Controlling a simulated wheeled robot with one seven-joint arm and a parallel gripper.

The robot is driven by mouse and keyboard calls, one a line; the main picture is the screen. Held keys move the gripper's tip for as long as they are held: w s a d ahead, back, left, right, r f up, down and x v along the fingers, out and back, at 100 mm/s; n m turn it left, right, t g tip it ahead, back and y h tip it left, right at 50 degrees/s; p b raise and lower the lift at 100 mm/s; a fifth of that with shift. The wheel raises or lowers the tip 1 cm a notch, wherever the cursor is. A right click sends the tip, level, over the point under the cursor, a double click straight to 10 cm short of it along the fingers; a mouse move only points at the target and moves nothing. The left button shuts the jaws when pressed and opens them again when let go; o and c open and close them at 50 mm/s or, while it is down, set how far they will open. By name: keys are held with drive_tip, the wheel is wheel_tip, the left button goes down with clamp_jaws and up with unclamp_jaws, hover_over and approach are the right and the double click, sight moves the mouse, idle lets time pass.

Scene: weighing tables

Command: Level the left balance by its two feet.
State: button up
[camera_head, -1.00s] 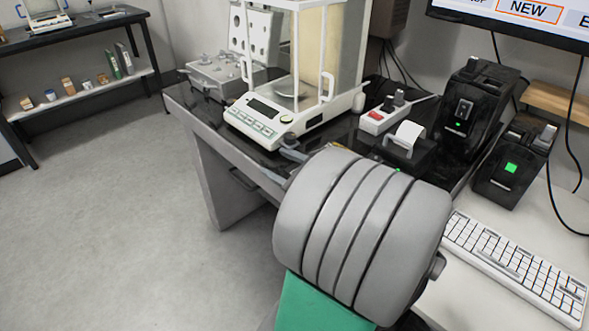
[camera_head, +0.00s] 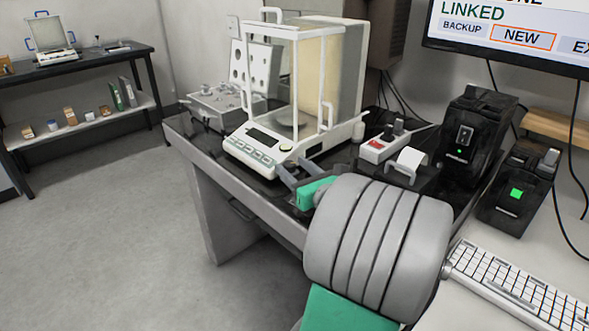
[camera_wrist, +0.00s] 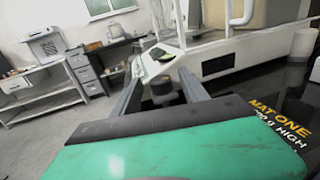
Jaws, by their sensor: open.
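A white balance (camera_head: 255,151) with a glass draft shield stands on the black-topped table in front of me. Its front panel has a dark display and several keys. A dark round foot (camera_wrist: 162,86) sits below that corner. My gripper (camera_head: 291,169) is at the balance's front right corner. In the wrist view my gripper (camera_wrist: 160,92) is open, with one finger either side of the foot; contact cannot be told. The other foot is not clearly visible.
A power strip with a red switch (camera_head: 374,148), a printer with paper (camera_head: 409,165) and black devices (camera_head: 478,125) stand right of the balance. A metal block (camera_head: 222,102) is behind left. A keyboard (camera_head: 510,285) lies at right. A screen (camera_head: 510,35) hangs above.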

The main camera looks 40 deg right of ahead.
clamp_jaws()
idle(0.3)
drive_tip(key=r+h+p, duration=0.1)
drive_tip(key=p, duration=0.1)
drive_tip(key=shift+a+m+p, duration=0.15)
drive_tip(key=shift+m+p, duration=0.2)
drive_tip(key=shift+m, duration=0.05)
drive_tip(key=shift+f+m+h+p, duration=0.3)
drive_tip(key=shift+h+p, duration=0.3)
drive_tip(key=shift+p, duration=0.1)
drive_tip(key=shift+f+g, duration=0.25)
drive_tip(key=shift+g, duration=0.05)
unclamp_jaws()
